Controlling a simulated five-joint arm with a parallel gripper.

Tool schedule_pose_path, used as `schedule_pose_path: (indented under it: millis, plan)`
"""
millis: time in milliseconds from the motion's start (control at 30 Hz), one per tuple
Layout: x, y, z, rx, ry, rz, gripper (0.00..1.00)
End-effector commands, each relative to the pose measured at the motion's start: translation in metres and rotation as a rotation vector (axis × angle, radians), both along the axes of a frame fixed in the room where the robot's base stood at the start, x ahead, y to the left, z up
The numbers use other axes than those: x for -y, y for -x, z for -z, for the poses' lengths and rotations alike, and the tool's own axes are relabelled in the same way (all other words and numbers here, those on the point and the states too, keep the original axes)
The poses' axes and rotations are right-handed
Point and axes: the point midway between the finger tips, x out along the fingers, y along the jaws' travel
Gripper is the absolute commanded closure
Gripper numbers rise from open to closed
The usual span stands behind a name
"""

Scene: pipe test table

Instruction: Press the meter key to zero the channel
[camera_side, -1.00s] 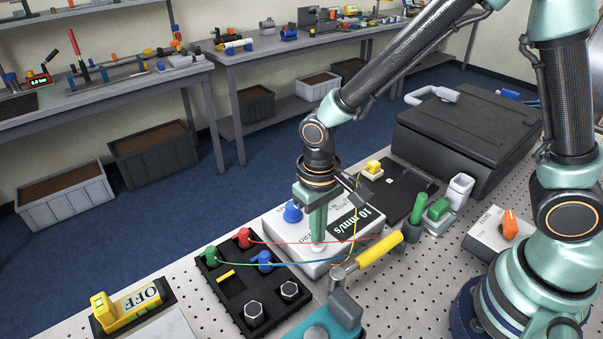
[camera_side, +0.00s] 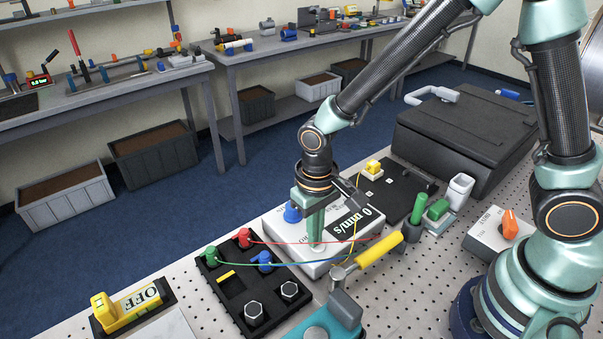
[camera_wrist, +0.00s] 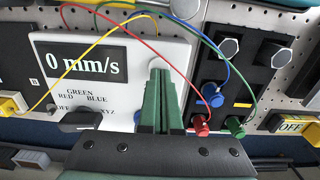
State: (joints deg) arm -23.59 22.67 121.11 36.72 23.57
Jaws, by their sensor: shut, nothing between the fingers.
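The meter (camera_side: 278,225) is a white box with a dark display (camera_wrist: 82,66) that reads "0 mm/s". In the wrist view its face carries the words GREEN, RED, BLUE, OFF and XYZ beside a dark selector knob (camera_wrist: 84,121). My gripper (camera_side: 316,244) points down with its green fingers together and empty. Its fingertips (camera_wrist: 160,68) are at the meter's top face, towards the terminal block. The key there is largely hidden by the fingertips, and I cannot tell how far down it is.
Red, green, blue and yellow wires cross close around my gripper. A black terminal block (camera_side: 232,284) with red, green and blue plugs stands beside the meter. A yellow-handled lever (camera_side: 379,249) is in front. A black case (camera_side: 465,128) stands behind at the right.

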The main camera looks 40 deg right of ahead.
Motion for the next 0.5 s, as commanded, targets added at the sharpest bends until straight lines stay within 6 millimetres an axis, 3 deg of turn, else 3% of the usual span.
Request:
schedule_pose_path:
  millis: [33, 167, 500]
  plan:
    - [0.003, 0.007, 0.008, -0.017, 0.008, 0.001, 1.0]
    - [0.003, 0.005, -0.006, -0.012, 0.005, 0.001, 1.0]
    - [0.0, -0.003, -0.081, 0.002, -0.001, 0.0, 1.0]
